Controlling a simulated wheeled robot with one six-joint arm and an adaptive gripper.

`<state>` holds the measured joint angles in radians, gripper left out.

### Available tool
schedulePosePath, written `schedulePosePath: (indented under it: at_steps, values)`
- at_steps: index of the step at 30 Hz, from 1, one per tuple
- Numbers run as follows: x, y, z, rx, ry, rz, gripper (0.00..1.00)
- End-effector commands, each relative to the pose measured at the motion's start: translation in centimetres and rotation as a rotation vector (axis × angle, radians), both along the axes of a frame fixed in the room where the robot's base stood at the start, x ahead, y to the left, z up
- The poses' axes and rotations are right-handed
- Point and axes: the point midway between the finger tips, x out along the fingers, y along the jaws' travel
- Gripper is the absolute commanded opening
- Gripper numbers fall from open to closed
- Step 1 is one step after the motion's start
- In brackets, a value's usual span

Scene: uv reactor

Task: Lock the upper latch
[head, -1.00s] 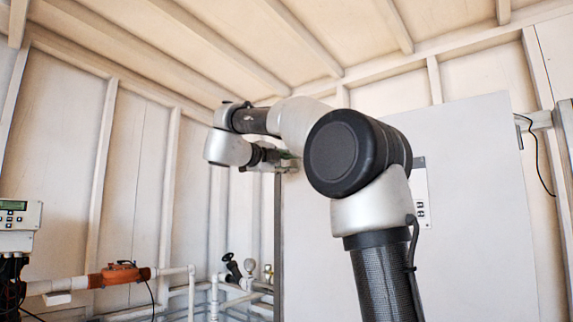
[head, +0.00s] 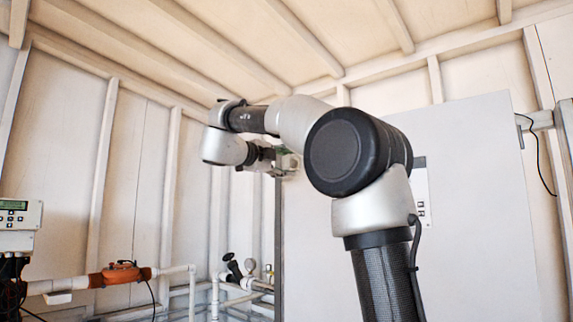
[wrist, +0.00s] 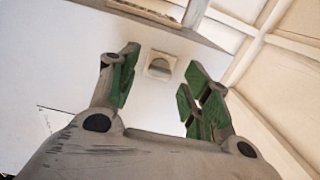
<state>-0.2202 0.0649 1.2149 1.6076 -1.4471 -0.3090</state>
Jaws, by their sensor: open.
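The upper latch (wrist: 159,68) shows in the wrist view as a small pale square plate with a rounded grey piece, on the white door-like panel. It appears between and beyond my fingertips, apart from them. My gripper (wrist: 160,85) is open and empty, with green pads on both fingers. In the head view my gripper (head: 284,162) is small, at the upper left edge of the large white panel (head: 460,210). I cannot make out the latch there, nor tell its lock position.
Orange-bodied pipework (head: 118,274) and valves (head: 235,268) run low along the left wall. A grey control box (head: 19,217) with a small screen is at the far left. A light plate (head: 421,195) sits on the panel behind my arm. Ceiling beams are overhead.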

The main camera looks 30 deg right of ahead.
Motion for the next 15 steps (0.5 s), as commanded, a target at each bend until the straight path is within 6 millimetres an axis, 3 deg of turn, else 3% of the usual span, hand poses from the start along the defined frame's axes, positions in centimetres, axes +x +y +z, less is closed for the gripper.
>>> schedulePosePath:
  at_steps: [9,15]
  values:
    - [-2.3,6.7,0.0,0.000,0.000,0.006,0.48]
    - [-3.3,9.4,0.0,0.000,0.000,0.003,0.48]
